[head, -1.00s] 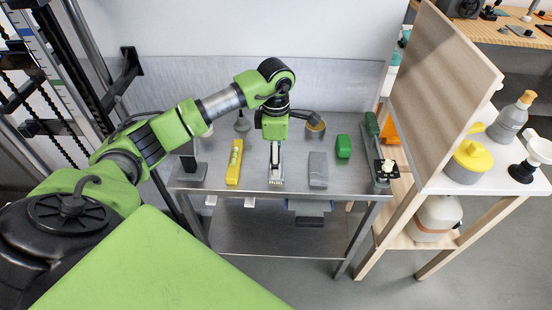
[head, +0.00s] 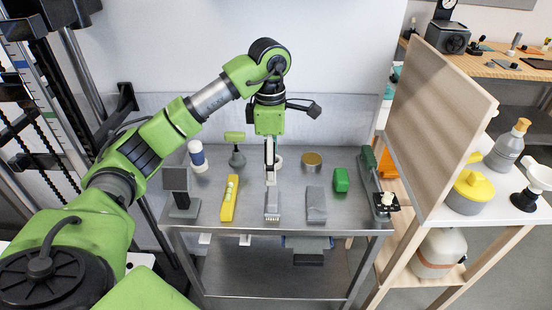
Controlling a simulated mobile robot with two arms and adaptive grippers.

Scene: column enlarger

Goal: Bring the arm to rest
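My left arm reaches in from the left and bends down over a metal table (head: 350,212). My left gripper (head: 270,178) points down above a grey brush-like block (head: 272,203) that lies on the table. A small gap seems to separate the fingertips from the block. The fingers are seen nearly edge-on, so their opening is unclear. Nothing is visibly held. My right gripper is out of view.
On the table are a yellow level (head: 230,198), grey block (head: 316,204), green box (head: 341,180), brass tin (head: 311,160), dark stand (head: 183,192) and white-blue cylinder (head: 197,156). A wooden panel (head: 435,125) stands to the right.

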